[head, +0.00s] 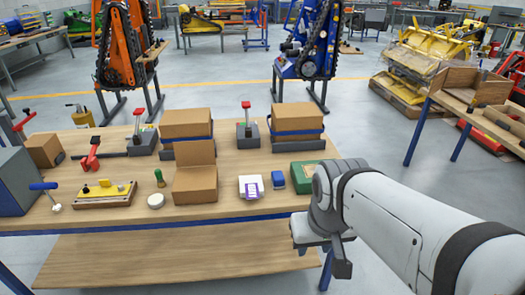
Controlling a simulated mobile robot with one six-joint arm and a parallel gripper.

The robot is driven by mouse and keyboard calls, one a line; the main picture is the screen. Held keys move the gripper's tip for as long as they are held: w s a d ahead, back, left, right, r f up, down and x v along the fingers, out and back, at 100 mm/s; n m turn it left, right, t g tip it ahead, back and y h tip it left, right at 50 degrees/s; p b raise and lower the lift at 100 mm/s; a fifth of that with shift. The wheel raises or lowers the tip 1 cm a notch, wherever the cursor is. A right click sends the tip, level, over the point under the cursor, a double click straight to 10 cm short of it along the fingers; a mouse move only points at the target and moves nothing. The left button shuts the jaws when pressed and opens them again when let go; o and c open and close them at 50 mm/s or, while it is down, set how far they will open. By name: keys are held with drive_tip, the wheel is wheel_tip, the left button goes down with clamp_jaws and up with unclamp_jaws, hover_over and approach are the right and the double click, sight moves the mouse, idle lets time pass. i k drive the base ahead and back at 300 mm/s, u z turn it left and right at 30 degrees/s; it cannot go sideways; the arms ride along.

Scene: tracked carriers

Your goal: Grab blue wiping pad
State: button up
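A small blue block that looks like the blue wiping pad (278,181) lies on the wooden workbench (235,208) near its front edge. It sits between a white item with a purple top (250,187) and a green box (309,177). My gripper (325,259) is at the end of my pale arm, at the bench's front right corner. In the picture it is below and to the right of the blue pad and apart from it. It is seen from behind and the side, so its opening does not show clearly. I see nothing held in it.
An open cardboard box (195,184) stands left of the white item. Larger boxes (296,117) and red-handled tools (246,128) stand behind. A white puck (156,201), a green-topped piece (160,178) and a yellow fixture (104,193) are further left. The bench front strip is bare.

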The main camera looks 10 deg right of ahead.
sight(277, 179)
drive_tip(key=i, duration=1.15)
drive_tip(key=z, duration=0.55)
